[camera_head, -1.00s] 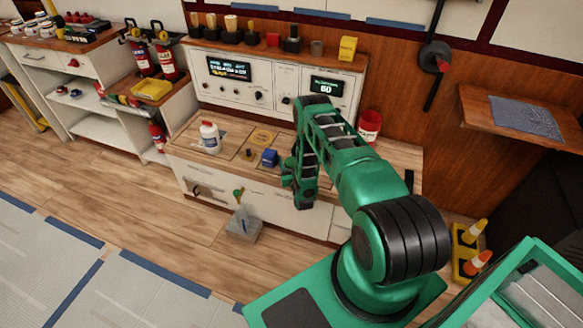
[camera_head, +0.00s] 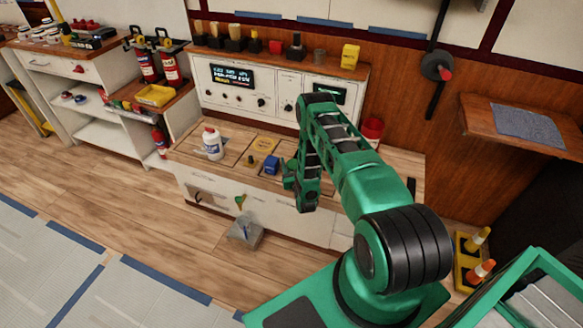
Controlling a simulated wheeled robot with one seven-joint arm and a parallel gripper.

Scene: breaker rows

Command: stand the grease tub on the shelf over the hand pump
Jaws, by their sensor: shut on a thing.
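My gripper (camera_head: 292,178) hangs over the wooden counter (camera_head: 400,162), at the end of my green arm. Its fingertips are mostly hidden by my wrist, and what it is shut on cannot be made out. A red tub (camera_head: 373,130) stands at the back right of the counter, partly behind my arm. I cannot tell whether it is the grease tub. A wooden shelf (camera_head: 480,118) with a grey mat (camera_head: 527,125) juts from the wall at the right, clear of objects. I cannot tell which thing is the hand pump.
A control panel (camera_head: 285,98) stands behind. A black wheel (camera_head: 437,66) is on the wall; cones (camera_head: 480,268) stand on the floor at right.

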